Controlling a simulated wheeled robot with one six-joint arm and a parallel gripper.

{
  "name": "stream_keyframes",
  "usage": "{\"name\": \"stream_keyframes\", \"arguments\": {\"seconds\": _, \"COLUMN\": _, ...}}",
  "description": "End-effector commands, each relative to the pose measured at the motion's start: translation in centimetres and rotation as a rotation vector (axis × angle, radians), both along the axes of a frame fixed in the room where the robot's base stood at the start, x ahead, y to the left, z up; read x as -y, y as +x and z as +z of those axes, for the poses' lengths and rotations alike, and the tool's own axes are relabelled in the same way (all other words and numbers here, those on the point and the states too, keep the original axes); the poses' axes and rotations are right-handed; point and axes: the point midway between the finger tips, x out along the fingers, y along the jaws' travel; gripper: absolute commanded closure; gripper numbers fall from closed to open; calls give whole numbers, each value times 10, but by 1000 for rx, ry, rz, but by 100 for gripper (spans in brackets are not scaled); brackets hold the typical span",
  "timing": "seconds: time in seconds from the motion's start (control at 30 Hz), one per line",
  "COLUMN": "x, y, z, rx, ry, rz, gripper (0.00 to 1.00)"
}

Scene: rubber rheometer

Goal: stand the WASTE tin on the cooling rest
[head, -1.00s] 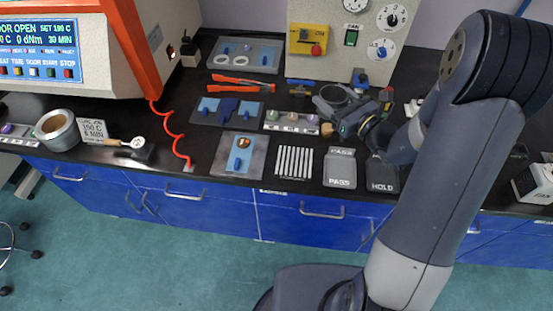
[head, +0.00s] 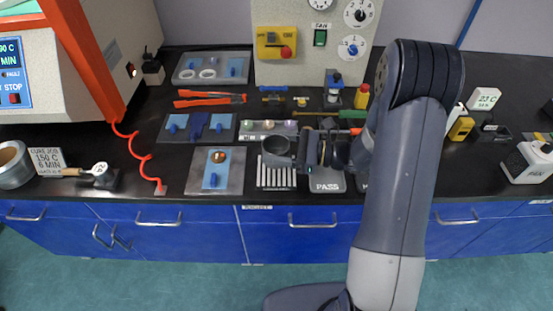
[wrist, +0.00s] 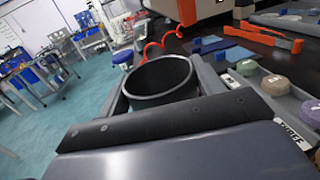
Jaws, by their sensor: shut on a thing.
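The WASTE tin (head: 277,150) is a dark grey, open-topped round tin; no lettering on it is readable. My gripper (head: 298,149) is shut on it from the right in the head view. The tin appears upright and covers the back part of the cooling rest (head: 276,180), a pale slatted rack on the bench. I cannot tell whether the tin touches the slats or hangs just above them. In the wrist view the tin (wrist: 160,80) sits between the fingers of my gripper (wrist: 160,98), and its inside looks empty. The rest is hidden there.
A PASS plate (head: 326,182) lies just right of the rest. A metal plate with a blue patch (head: 215,170) lies to its left. A tray of coloured samples (head: 253,128) stands behind. The bench's front edge is close in front.

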Motion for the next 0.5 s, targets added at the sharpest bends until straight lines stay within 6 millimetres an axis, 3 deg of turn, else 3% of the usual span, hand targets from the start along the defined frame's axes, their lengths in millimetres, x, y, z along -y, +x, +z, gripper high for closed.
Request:
{"name": "stream_keyframes", "arguments": {"seconds": 0.3, "x": 0, "y": 0, "z": -36, "rx": -3, "ry": 1, "rz": -1, "gripper": 61}}
{"name": "stream_keyframes", "arguments": {"seconds": 0.5, "x": 0, "y": 0, "z": -44, "rx": 1, "ry": 1, "rz": -1, "gripper": 61}}
